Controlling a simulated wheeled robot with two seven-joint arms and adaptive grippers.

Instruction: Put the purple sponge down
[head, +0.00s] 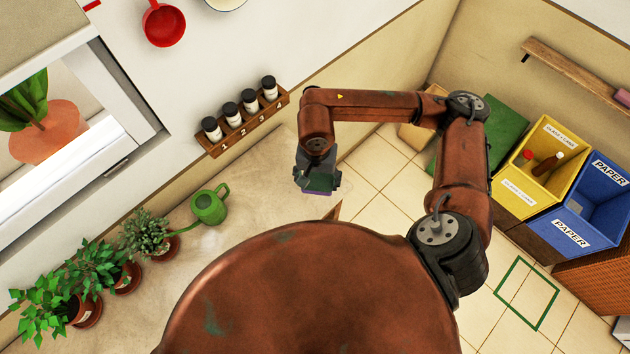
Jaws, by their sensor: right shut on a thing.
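The purple sponge (318,191) shows as a small purple patch at the lower end of my right gripper (318,181). The gripper is shut on it and hangs over the right end of the beige counter (262,190), near its edge. The gripper hides most of the sponge. I cannot tell how far it is above the surface below. My left gripper is not in view.
A green watering can (209,206) and several potted plants stand to the left on the counter. A rack (243,122) of numbered jars is on the wall. Yellow (545,160) and blue (598,205) bins stand at the right. A green square outline (527,293) marks the tiled floor.

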